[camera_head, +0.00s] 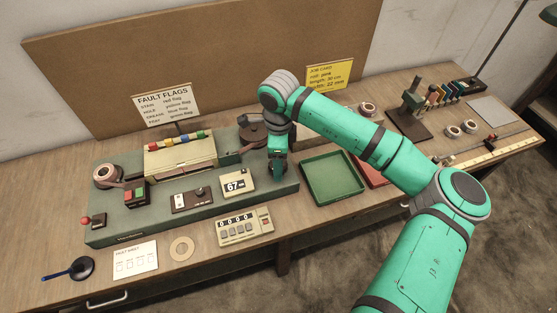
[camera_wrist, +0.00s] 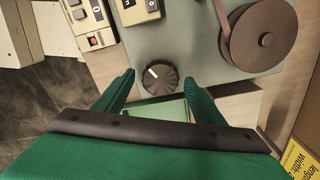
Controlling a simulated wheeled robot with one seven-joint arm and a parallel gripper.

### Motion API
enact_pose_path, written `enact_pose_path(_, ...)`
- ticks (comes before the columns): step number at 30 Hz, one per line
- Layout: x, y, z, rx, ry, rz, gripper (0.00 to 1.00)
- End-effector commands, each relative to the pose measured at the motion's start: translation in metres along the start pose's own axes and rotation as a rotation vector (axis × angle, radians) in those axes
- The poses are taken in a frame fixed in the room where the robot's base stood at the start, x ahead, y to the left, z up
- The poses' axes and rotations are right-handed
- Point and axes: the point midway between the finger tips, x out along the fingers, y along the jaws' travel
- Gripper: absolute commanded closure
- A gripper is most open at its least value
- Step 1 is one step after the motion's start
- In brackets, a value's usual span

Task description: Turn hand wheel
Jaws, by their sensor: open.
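A dark ribbed round knob with a white pointer mark, which looks like the hand wheel (camera_wrist: 160,78), sits on the grey-green machine base in the wrist view. Its mark points to the upper left. My gripper (camera_wrist: 160,84) is open, with one green finger to the left of the knob and one to the right. Gaps show between the fingers and the knob; I cannot tell the height between them. In the head view my gripper (camera_head: 278,174) points down at the right end of the machine base (camera_head: 225,200), and the knob is hidden there.
A brown reel (camera_wrist: 243,45) stands close to the right of my gripper in the wrist view. A small display reading 67 (camera_head: 237,183) is on the base. A counter box (camera_head: 243,228) stands in front. A green tray (camera_head: 332,178) lies right of the base.

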Motion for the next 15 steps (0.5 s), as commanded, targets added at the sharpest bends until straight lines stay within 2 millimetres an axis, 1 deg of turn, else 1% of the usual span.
enact_pose_path(9,0.0025,-0.0003,-0.0001,0.0,0.0,-0.001,0.37)
enact_pose_path(10,0.0025,-0.0003,-0.0001,0.0,0.0,-0.001,0.41)
enact_pose_path(11,0.0025,-0.0003,-0.0001,0.0,0.0,-0.001,0.48)
enact_pose_path(12,0.0024,-0.0003,-0.0001,0.0,0.0,-0.001,0.58)
enact_pose_path(15,0.0023,-0.0003,-0.0001,0.0,0.0,-0.001,0.78)
